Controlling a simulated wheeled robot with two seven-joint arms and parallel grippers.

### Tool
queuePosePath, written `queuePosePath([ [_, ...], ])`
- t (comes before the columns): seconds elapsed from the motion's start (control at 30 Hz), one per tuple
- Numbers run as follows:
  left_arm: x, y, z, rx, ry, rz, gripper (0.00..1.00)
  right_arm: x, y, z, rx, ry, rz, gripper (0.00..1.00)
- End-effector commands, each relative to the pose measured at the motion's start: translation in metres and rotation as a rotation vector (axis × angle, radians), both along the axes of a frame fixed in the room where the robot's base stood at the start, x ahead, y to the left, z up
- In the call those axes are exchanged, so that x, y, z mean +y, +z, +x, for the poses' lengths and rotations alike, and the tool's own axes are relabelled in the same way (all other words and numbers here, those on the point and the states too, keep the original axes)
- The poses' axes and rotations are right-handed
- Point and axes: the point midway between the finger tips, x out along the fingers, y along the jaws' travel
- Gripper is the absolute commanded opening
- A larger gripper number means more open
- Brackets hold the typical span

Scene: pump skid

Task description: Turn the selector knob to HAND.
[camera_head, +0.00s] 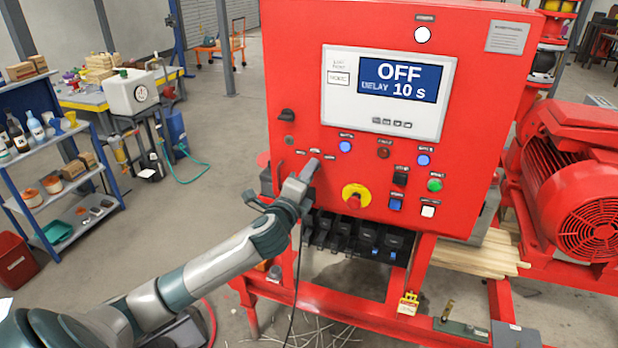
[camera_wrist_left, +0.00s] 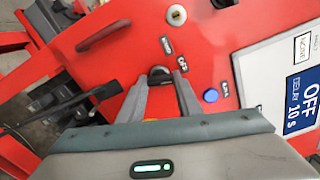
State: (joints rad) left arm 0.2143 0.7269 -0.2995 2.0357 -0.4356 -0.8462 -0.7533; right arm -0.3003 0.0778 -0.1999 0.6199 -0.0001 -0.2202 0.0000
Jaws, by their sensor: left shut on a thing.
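The black selector knob (camera_wrist_left: 160,76) sits on the red panel (camera_head: 390,165). In the left wrist view it lies between the two fingertips of my left gripper (camera_wrist_left: 162,80), which is shut on it. Small labels surround the knob; one reads OFF (camera_wrist_left: 182,62), and others are hard to read. In the head view my left gripper (camera_head: 309,172) reaches the panel's lower left and hides the knob. The panel display (camera_head: 399,80) reads OFF, DELAY 10 s. My right gripper is not in view.
A blue lamp (camera_head: 345,146) is just above and right of the knob. A yellow-and-red emergency stop (camera_head: 356,196) is right of my left gripper. A black handle (camera_head: 287,115) sticks out above. A red motor (camera_head: 570,190) stands at the right.

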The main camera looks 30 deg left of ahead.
Motion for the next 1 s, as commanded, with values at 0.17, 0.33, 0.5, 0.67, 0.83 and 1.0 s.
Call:
queuePosePath([
  [0.17, 0.0003, -0.0011, 0.0, -0.04, 0.002, -0.168, 0.09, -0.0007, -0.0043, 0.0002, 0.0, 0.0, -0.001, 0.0],
  [0.33, 0.0007, -0.0008, 0.0, -0.078, 0.002, -0.325, 0.09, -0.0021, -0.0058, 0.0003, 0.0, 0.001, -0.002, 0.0],
  [0.5, 0.0007, -0.0008, -0.0001, -0.115, 0.003, -0.483, 0.09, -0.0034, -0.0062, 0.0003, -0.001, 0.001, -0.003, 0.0],
  [0.67, 0.0003, -0.0004, 0.0, -0.151, 0.002, -0.63, 0.09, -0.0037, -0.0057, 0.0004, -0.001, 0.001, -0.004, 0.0],
  [0.83, 0.0007, 0.0001, 0.0, -0.189, 0.003, -0.786, 0.09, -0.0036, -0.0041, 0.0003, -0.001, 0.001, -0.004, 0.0],
  [1.0, 0.0005, 0.0, 0.0, -0.223, 0.003, -0.928, 0.09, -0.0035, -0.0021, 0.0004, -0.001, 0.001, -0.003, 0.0],
])
